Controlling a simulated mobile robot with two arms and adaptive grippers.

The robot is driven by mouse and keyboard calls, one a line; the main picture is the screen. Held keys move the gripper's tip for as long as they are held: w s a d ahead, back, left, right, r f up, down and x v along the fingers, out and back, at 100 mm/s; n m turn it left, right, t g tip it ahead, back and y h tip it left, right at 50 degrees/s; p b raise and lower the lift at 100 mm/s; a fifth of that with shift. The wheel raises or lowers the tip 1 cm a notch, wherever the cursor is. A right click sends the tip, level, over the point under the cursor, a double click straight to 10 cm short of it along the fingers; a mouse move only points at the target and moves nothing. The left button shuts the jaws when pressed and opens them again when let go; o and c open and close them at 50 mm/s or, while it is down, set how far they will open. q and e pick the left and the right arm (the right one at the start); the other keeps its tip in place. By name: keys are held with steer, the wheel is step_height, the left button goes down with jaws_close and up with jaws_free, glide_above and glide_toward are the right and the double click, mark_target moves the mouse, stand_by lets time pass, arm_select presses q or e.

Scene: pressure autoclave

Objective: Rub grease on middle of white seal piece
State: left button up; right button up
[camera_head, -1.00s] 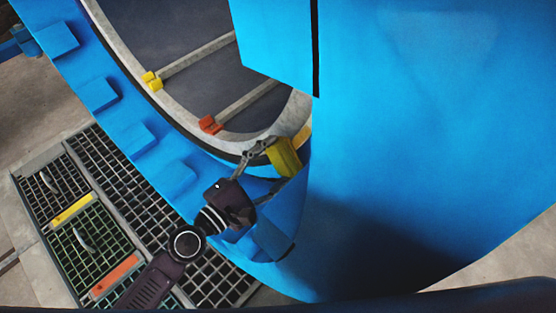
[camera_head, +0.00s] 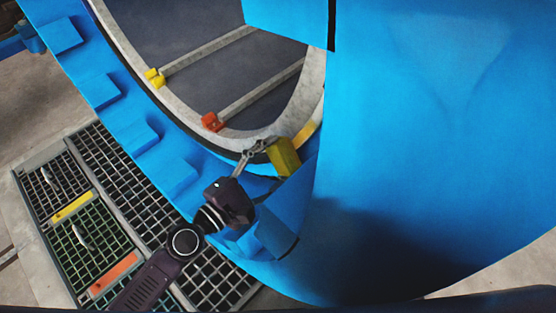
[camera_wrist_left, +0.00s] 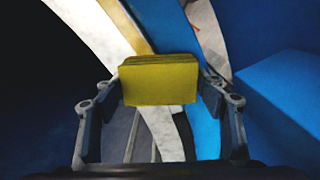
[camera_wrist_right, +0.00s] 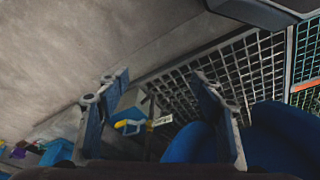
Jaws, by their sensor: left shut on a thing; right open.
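The white seal piece (camera_head: 170,112) is a pale, greyish ring around the opening of the blue autoclave. It also shows in the left wrist view (camera_wrist_left: 82,22). My left gripper (camera_wrist_left: 160,84) is shut on a yellow sponge-like block (camera_head: 284,157), held at the lower right part of the ring. A yellowish strip (camera_head: 307,131) runs along the ring just above the block; I cannot tell whether it is grease. Whether the block touches the seal is unclear. My right gripper (camera_wrist_right: 160,92) is open and empty, away from the seal, above the floor.
The big blue door (camera_head: 430,150) fills the right side and stands close to my left gripper. Blue lugs (camera_head: 135,133) line the rim. Rails with yellow (camera_head: 154,77) and red (camera_head: 212,122) end blocks lie inside the opening. Metal floor grating (camera_head: 100,235) lies at lower left.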

mark_target(276, 162)
arm_select(q)
steer(key=shift+f, duration=0.1)
arm_select(e)
steer(key=shift+s+r, duration=0.1)
steer(key=shift+r, duration=0.45)
arm_select(q)
steer(key=shift+a, duration=0.1)
steer(key=shift+s+a+f, duration=0.1)
steer(key=shift+a, duration=0.05)
steer(key=b+v, duration=0.1)
steer(key=v, duration=0.1)
steer(key=shift+s+a, duration=0.2)
steer(key=shift+s, duration=0.05)
steer(key=shift+b+v, duration=0.65)
steer(key=shift+v, duration=0.2)
steer(key=shift+s+a, duration=0.45)
arm_select(e)
steer(key=shift+v, duration=2.2)
steer(key=shift+d, duration=0.1)
